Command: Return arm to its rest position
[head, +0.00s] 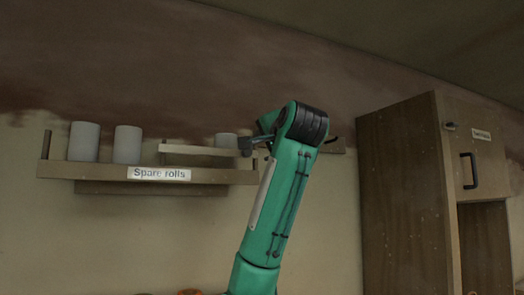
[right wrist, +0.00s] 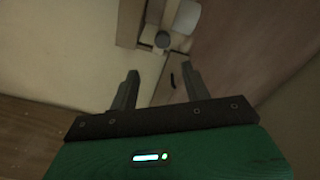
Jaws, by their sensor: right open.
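My right arm (head: 275,205) is green and rises from the bottom middle of the head view to a bent black joint in front of the shelf. My right gripper (right wrist: 159,72) is open and empty in the right wrist view, its two dark fingers spread apart. In the head view only a small dark part of it may show beside the bent joint, so its fingers are hard to make out there. My left arm and gripper are not in view.
A wooden cabinet (head: 405,190) with a dark handle stands at right. Bare wall lies below the shelf.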

